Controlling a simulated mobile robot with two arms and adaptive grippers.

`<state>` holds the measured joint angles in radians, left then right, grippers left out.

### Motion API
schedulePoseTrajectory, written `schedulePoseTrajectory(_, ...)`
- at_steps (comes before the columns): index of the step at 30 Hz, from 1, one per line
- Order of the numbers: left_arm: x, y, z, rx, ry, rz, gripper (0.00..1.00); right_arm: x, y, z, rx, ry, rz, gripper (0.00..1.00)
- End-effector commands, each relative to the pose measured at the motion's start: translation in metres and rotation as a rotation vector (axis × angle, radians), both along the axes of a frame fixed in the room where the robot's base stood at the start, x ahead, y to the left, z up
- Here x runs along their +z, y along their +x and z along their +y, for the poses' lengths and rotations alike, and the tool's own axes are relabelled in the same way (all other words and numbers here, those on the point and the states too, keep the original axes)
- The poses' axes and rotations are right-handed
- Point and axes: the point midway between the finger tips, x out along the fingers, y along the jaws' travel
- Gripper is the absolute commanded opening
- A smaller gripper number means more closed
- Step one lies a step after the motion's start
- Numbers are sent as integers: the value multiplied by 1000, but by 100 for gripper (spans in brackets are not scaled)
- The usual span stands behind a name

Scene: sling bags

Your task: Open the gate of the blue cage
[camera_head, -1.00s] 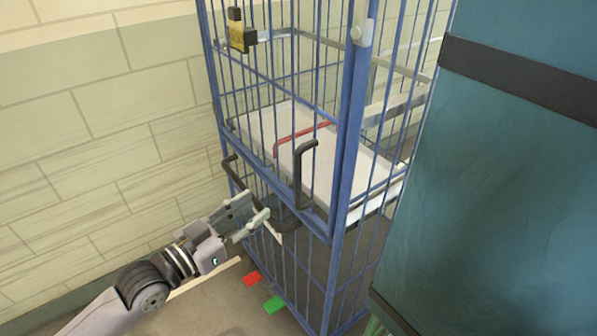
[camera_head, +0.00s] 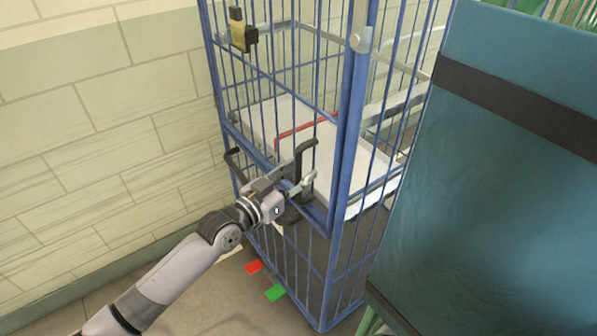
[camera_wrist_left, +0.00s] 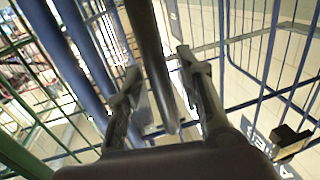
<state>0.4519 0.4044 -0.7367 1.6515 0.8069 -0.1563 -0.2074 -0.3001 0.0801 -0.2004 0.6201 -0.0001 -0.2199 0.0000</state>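The blue cage (camera_head: 352,110) stands upright in the middle of the head view, with blue bars and a white shelf inside. Its front gate (camera_head: 277,75) looks closed. A dark bent handle (camera_head: 307,147) is on the gate's right side near mid-height; a dark bar (camera_wrist_left: 150,55) shows close up in the left wrist view. My left gripper (camera_head: 288,183) is at this handle, its fingers apart. In the wrist view the bar passes between the open fingers (camera_wrist_left: 160,72), with gaps visible; firm contact cannot be told. My right gripper is not in view.
A yellow-black latch (camera_head: 242,30) is on the upper left of the cage. A tiled wall (camera_head: 100,130) is at left.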

Motion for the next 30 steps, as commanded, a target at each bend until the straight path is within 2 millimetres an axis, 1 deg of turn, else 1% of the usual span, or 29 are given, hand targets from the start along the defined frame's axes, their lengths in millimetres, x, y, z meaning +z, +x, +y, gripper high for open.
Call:
schedulePoseTrajectory(3,0,0,0,0,0,0,34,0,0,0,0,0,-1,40)
schedulePoseTrajectory(18,0,0,0,1,0,0,1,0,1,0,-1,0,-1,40)
schedulePoseTrajectory(30,0,0,1,1,0,0,0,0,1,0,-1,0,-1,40)
